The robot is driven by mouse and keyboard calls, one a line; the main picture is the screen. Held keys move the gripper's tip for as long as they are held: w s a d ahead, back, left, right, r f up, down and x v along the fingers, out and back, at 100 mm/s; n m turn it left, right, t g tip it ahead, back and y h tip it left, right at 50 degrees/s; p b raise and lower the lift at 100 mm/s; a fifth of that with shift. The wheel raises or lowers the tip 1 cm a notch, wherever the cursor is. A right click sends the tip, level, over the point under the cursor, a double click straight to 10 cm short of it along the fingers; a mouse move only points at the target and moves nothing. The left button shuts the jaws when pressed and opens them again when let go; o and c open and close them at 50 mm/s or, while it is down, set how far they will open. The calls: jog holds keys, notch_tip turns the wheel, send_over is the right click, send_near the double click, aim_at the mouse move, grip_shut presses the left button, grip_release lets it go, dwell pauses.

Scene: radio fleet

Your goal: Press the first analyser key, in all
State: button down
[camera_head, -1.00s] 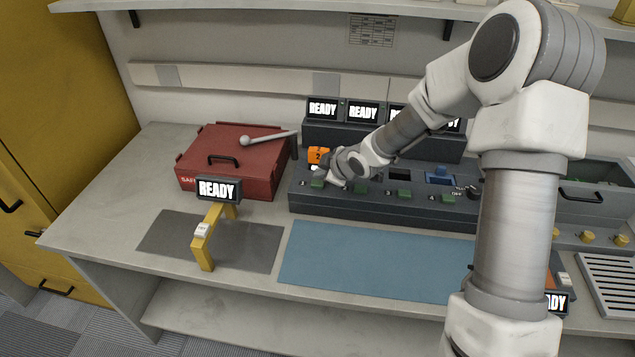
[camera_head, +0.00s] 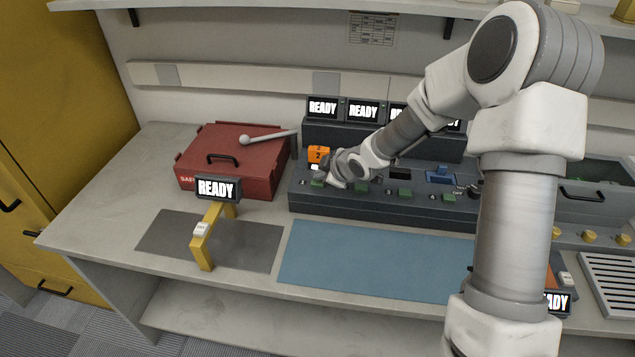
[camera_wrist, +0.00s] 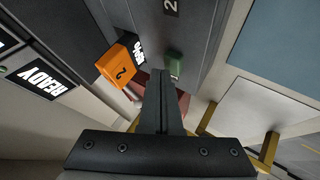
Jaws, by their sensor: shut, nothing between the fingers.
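The analyser (camera_head: 400,208) is a long dark grey console at the back of the bench, with a row of green keys on its front. The leftmost green key (camera_head: 317,183) is beside my gripper (camera_head: 328,178); it also shows in the wrist view (camera_wrist: 174,64). An orange radio (camera_head: 318,154) marked 2 stands in the leftmost bay, and it shows in the wrist view (camera_wrist: 121,66) left of my fingers. My gripper (camera_wrist: 160,74) is shut and empty, its fingertips close to the green key. I cannot tell whether they touch it. My wrist partly hides the console.
Screens (camera_head: 322,109) reading READY stand above the console. A red case (camera_head: 225,165) sits to its left. A yellow stand (camera_head: 203,243) with a READY display is in front on a grey mat. A blue mat (camera_head: 370,262) is clear. A grey drawer box (camera_head: 595,190) is at right.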

aim_at(321, 184)
jog(key=shift+f+b, duration=0.4)
jog(key=shift+f, duration=0.1)
dwell(0.4)
jog(key=shift+r, duration=0.2)
jog(key=shift+r+p, duration=0.7)
jog(key=shift+p, duration=0.1)
jog(key=shift+r, duration=0.1)
notch_tip(321, 184, up, 5)
jog(key=p, duration=0.4)
jog(key=shift+p, duration=0.35)
jog(key=shift+d, duration=0.1)
dwell(0.3)
